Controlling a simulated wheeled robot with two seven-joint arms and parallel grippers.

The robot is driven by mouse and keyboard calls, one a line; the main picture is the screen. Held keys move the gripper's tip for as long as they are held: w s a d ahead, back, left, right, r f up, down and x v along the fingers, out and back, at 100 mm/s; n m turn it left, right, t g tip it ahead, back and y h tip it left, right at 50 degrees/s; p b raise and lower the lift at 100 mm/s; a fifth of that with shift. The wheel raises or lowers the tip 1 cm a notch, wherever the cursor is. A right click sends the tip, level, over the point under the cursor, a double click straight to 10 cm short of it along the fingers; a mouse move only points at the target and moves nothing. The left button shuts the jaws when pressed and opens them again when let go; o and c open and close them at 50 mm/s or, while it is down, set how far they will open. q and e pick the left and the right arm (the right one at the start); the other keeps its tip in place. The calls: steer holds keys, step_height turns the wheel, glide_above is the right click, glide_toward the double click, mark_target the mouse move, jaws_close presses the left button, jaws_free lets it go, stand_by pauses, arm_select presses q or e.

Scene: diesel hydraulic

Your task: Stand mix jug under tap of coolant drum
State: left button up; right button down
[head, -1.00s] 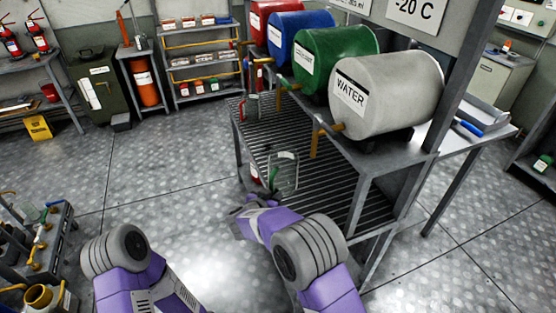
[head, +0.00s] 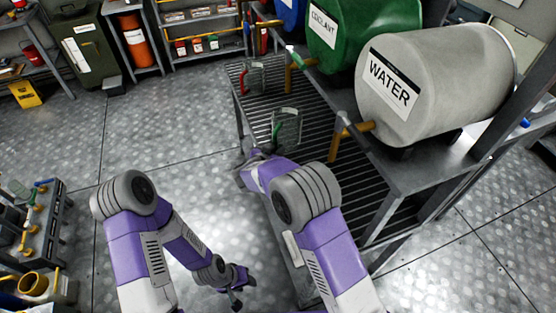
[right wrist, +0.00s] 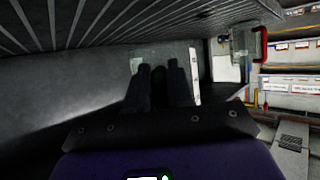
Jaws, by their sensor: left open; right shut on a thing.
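A clear jug with a green handle (head: 289,122) is at the slatted rack (head: 238,98), near its front edge. My right gripper (head: 262,152) is shut on its handle; the fingers partly hide it, and I cannot tell whether the jug touches the slats. In the right wrist view the fingers (right wrist: 159,85) close around something dark green. The green coolant drum (head: 385,35) lies above the rack, with its tap (head: 291,62) farther back than the held jug. My left gripper (head: 236,298) is open and empty, low over the floor.
A clear jug with a red handle (head: 254,78) stands on the rack near the coolant tap. The grey water drum (head: 450,75) has its tap (head: 347,128) right of the held jug. A rack post rises at the right.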

step_height(320, 180, down, 6)
steer(key=shift+w+r+b, duration=0.15)
steer(key=shift+r+b, duration=0.05)
steer(key=shift+b, duration=0.8)
steer(key=shift+r, duration=0.1)
steer(key=c, duration=1)
jaws_free()
steer(key=shift+f, duration=0.2)
